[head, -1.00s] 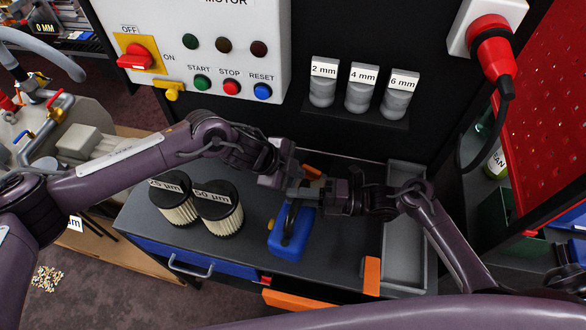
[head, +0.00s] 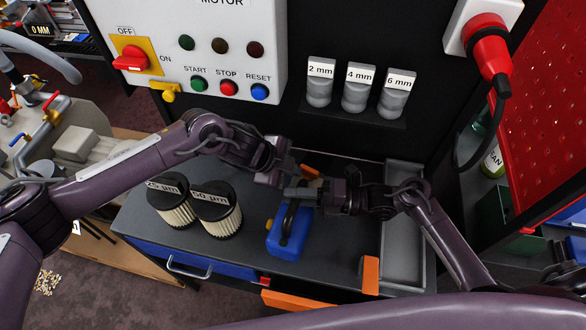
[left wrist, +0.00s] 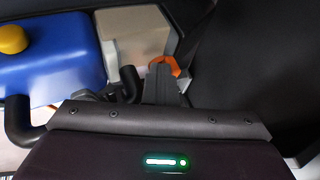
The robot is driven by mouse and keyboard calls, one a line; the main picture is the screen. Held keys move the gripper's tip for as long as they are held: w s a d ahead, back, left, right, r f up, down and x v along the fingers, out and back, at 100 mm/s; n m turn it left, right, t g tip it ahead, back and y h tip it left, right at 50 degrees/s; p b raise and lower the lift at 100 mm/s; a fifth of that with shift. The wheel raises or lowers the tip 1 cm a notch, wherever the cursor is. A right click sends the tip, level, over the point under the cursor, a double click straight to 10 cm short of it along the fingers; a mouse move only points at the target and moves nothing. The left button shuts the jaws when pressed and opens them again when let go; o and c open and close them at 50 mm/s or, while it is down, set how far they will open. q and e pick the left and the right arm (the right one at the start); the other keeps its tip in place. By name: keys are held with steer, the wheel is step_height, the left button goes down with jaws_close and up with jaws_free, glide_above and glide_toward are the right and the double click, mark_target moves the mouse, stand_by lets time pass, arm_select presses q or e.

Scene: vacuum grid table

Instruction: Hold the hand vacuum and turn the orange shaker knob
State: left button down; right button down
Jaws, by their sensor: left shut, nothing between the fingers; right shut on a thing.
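The blue hand vacuum (head: 285,241) with a dark handle is near the middle of the grey worktop. In the left wrist view its blue body (left wrist: 55,60) and yellow knob (left wrist: 13,40) show at upper left. My right gripper (head: 302,194) is shut at the top of the vacuum; its fingers appear to hold the handle, though the grip is partly hidden. An orange part (head: 310,172), apparently the shaker knob, shows just behind the grippers. It also shows in the left wrist view (left wrist: 166,64), at the tips of my left gripper (left wrist: 162,82), which is shut and empty; contact is unclear.
Two black-capped filters (head: 217,208) stand left of the vacuum. A grey tray (head: 403,235) and an orange block (head: 370,276) lie at the right. The motor panel (head: 205,50) and labelled grey containers (head: 357,95) are behind. The front worktop edge is clear.

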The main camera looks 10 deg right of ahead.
arm_select(q)
steer(key=shift+w, duration=0.45)
steer(key=w, duration=0.1)
steer(key=w+d, duration=0.1)
steer(key=m, duration=0.1)
steer(key=shift+w+d+g, duration=0.25)
steer(key=shift+w+g, duration=0.15)
stand_by(0.4)
steer(key=shift+d, duration=0.15)
stand_by(0.7)
steer(key=shift+w, duration=0.1)
stand_by(0.4)
